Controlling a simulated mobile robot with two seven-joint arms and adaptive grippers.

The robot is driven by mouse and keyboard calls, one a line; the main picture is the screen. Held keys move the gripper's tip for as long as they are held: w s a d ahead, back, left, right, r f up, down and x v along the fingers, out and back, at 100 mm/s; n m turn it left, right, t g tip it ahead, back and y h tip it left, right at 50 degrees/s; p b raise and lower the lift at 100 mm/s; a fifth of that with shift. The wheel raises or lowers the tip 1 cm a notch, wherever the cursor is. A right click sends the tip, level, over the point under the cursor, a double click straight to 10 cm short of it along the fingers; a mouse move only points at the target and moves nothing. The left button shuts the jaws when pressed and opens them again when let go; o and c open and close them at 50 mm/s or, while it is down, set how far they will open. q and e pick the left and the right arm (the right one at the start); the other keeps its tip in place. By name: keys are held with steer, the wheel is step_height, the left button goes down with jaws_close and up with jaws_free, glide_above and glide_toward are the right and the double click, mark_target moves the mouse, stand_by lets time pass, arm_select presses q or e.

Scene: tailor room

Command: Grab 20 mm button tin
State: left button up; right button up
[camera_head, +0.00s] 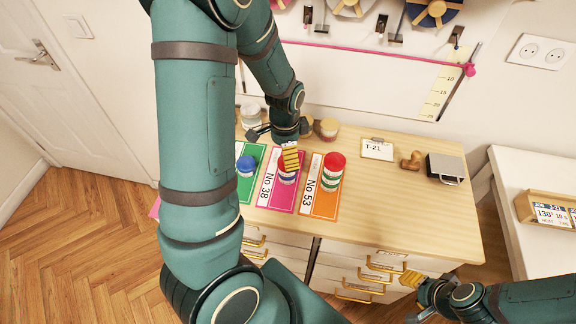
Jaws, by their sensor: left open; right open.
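I cannot read a 20 mm label on anything, so I cannot tell which item is the button tin. Small round containers stand at the back of the table: a pale one (250,111) at the left and a tan-topped one (329,127) further right. My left gripper (271,147) is open over the table between them, one dark finger to the left and a yellow ridged finger pad to the right. Its wrist hides part of the area behind. My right gripper (416,295) is open and low at the table's front right, apart from the table items.
Stacked discs stand on a green card (245,189), the pink No 38 card (276,195) and the orange No 53 card (324,202). A T-21 clipboard (377,149), stamp (411,160) and grey box (446,168) lie right. The table's front right is clear.

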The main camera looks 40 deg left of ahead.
mark_target(280, 161)
arm_select(q)
steer(key=shift+w+d+f+b, duration=0.1)
steer(key=shift+f+b, duration=0.05)
steer(key=shift+f, duration=1.3)
steer(key=shift+w+f+b, duration=0.1)
steer(key=shift+f+b, duration=0.05)
steer(key=shift+f, duration=1.3)
steer(key=c, duration=1.4)
